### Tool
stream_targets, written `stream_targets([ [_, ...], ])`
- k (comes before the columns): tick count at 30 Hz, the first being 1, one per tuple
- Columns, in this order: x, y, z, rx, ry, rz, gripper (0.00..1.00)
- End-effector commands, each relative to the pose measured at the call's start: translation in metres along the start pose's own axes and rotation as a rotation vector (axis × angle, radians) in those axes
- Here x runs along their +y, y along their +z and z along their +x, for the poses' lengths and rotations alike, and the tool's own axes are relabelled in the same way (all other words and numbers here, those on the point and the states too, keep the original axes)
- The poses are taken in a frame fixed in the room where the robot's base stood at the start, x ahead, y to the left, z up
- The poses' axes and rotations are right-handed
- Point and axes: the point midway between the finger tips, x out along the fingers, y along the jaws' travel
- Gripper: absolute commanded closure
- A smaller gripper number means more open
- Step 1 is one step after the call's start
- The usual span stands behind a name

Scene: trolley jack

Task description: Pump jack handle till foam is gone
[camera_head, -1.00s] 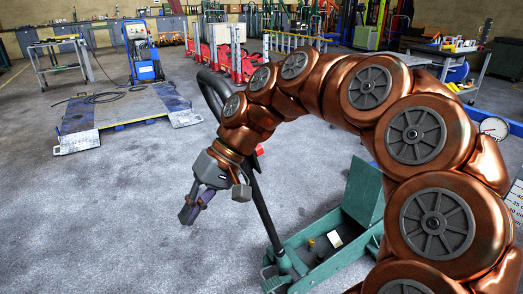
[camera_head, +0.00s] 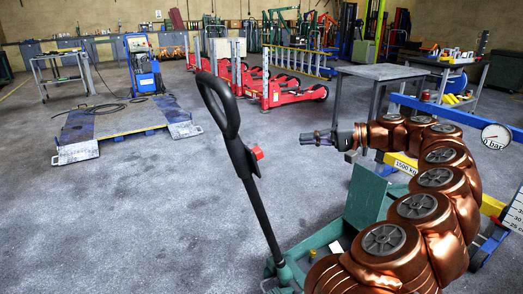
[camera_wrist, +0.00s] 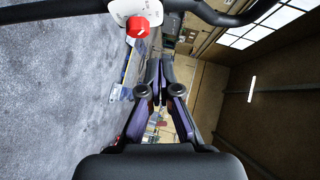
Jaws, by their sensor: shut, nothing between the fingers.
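The jack handle, a black pole with a loop grip (camera_head: 262,212), leans up and left from the green trolley jack (camera_head: 310,246). A red button (camera_head: 257,153) sits below its loop. My gripper (camera_head: 303,140) is right of the handle in the head view, apart from it, pointing left. In the wrist view my gripper (camera_wrist: 159,66) has its fingers together with nothing between them. The handle's loop (camera_wrist: 225,14) and red button (camera_wrist: 138,27) show at the top there. My arm hides part of the jack. I cannot make out any foam.
A dial gauge (camera_head: 495,137) marked bar and a height scale (camera_head: 515,208) stand at the right. A yellow beam (camera_head: 404,165) marked 1500 KG lies behind my arm. A grey table (camera_head: 385,72) stands beyond my gripper.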

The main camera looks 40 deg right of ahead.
Motion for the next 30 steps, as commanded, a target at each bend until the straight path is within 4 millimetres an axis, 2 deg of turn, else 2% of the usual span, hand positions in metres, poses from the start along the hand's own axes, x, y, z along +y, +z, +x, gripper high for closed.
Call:
stream_targets([
  [9, -0.001, 0.001, 0.002, -0.003, 0.000, -0.001, 1.00],
  [14, -0.001, 0.002, 0.014, -0.008, -0.002, -0.001, 1.00],
  [30, 0.000, 0.003, 0.105, -0.007, 0.000, -0.001, 1.00],
])
